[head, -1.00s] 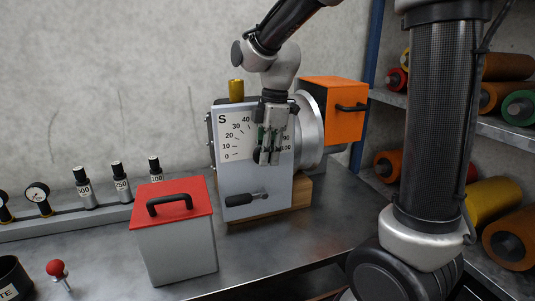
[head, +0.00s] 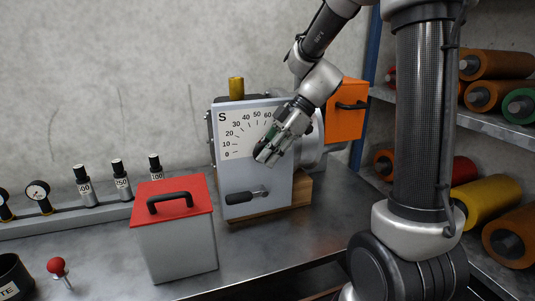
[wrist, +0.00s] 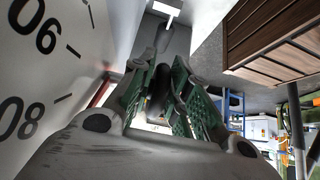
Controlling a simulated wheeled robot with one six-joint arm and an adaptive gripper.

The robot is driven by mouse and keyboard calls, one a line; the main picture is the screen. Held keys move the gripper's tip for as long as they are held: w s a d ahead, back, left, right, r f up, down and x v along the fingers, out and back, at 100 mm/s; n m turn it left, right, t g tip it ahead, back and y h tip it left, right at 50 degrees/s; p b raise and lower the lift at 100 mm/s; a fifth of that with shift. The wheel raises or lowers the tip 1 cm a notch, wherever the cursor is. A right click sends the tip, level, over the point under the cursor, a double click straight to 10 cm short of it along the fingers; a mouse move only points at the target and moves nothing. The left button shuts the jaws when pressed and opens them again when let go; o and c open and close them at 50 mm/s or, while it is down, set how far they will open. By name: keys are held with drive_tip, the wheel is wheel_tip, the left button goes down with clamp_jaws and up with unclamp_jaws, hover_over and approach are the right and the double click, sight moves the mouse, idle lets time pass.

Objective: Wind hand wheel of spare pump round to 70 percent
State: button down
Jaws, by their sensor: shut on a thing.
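The spare pump (head: 240,176) is a grey box with a white dial marked S (head: 232,140), numbered from 0 upward; the dial's right side is covered by my gripper. My gripper (head: 266,153) is in front of the dial, its fingers slanting down to the left. In the wrist view my gripper (wrist: 160,95) has its green-padded fingers on either side of a dark rounded part of the hand wheel (wrist: 158,88), and is shut on it. The dial's 60 and 80 show at the left there. Most of the wheel and any pointer are hidden.
A black lever (head: 243,197) sits low on the pump's front. A red-lidded grey box (head: 176,240) stands in front of it to the left. An orange box (head: 345,112) is behind at the right, and a shelf with rollers (head: 490,150) lies beyond.

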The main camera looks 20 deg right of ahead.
idle(0.4)
drive_tip(key=c, duration=1.4)
unclamp_jaws()
drive_tip(key=shift+o, duration=0.2)
drive_tip(key=v, duration=1.2)
drive_tip(key=shift+s, duration=0.1)
drive_tip(key=s+d+f+m+t+h, duration=0.1)
drive_tip(key=s+d+m+t+h, duration=0.1)
drive_tip(key=s+m, duration=0.7)
drive_tip(key=s+d+f+m+t+h, duration=0.2)
drive_tip(key=s+d+m+h, duration=0.2)
drive_tip(key=s+m, duration=0.5)
drive_tip(key=shift+s+f+h, duration=0.35)
drive_tip(key=shift+s+h, duration=0.05)
drive_tip(key=shift+h, duration=0.6)
